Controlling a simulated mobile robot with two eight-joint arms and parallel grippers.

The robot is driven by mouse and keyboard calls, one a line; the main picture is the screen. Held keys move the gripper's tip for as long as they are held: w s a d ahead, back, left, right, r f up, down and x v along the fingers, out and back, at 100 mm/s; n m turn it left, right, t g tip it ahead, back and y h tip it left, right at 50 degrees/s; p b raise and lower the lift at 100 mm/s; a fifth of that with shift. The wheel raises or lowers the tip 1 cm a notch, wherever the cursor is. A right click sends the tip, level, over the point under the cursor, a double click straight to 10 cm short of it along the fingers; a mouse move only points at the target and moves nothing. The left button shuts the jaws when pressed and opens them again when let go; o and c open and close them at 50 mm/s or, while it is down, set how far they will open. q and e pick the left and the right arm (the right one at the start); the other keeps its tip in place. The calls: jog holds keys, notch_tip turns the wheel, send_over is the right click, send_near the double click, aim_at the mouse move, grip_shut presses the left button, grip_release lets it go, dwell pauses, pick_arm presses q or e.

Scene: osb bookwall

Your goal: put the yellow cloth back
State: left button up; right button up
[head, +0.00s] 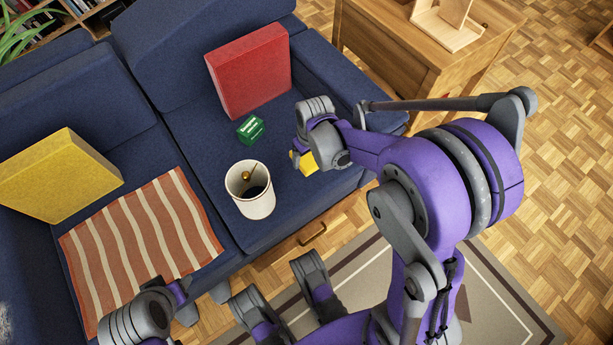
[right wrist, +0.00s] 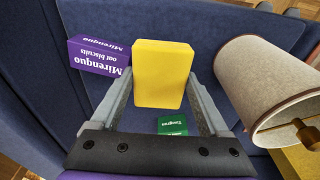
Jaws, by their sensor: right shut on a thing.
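The yellow thing (right wrist: 162,75) sits between the two fingers of my right gripper (right wrist: 160,95) in the right wrist view. It looks like a thick folded block, and I take it as the yellow cloth. The right gripper is shut on it. In the head view the yellow cloth (head: 304,161) shows in part beside my right gripper (head: 312,158), over the right seat of the blue sofa (head: 215,130). The gripper's fingers are mostly hidden there. My left gripper (head: 190,304) is low at the bottom left, and its jaw state is unclear.
A green box (head: 250,129) and a pale lamp (head: 249,203) are on the right seat. A purple biscuit box (right wrist: 98,57) shows in the right wrist view. A red cushion (head: 250,70), yellow cushion (head: 60,176) and striped cloth (head: 142,243) are on the sofa. A wooden cabinet (head: 395,58) stands right.

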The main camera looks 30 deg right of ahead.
aim_at(308, 166)
notch_tip(308, 166, down, 6)
jog(key=shift+s+b, duration=0.1)
jog(key=shift+b, duration=0.85)
jog(key=shift+f+b, duration=0.65)
jog(key=shift+f, duration=1.3)
jog(key=shift+f, duration=0.2)
jog(key=o, duration=1.3)
jog(key=r+p, duration=0.1)
jog(key=r, duration=0.3)
jog(key=s+r+p, duration=0.1)
jog(key=r, duration=0.3)
jog(key=r+p, duration=0.2)
jog(key=r, duration=0.2)
jog(key=shift+s+r, duration=0.15)
jog(key=shift+s, duration=0.15)
jog(key=s+a+r+t, duration=0.1)
jog(key=s+a+r, duration=0.1)
jog(key=s, duration=0.3)
jog(key=s+a+r+t, duration=0.1)
jog(key=s+a+r, duration=0.1)
jog(key=s, duration=0.3)
jog(key=s+a+r+t, duration=0.1)
jog(key=s+a+r, duration=0.1)
jog(key=s+r, duration=0.1)
jog(key=shift+s+a+r+m, duration=0.2)
jog(key=shift+s, duration=0.25)
jog(key=shift+s+a+r+m, duration=0.2)
jog(key=shift+s, duration=0.25)
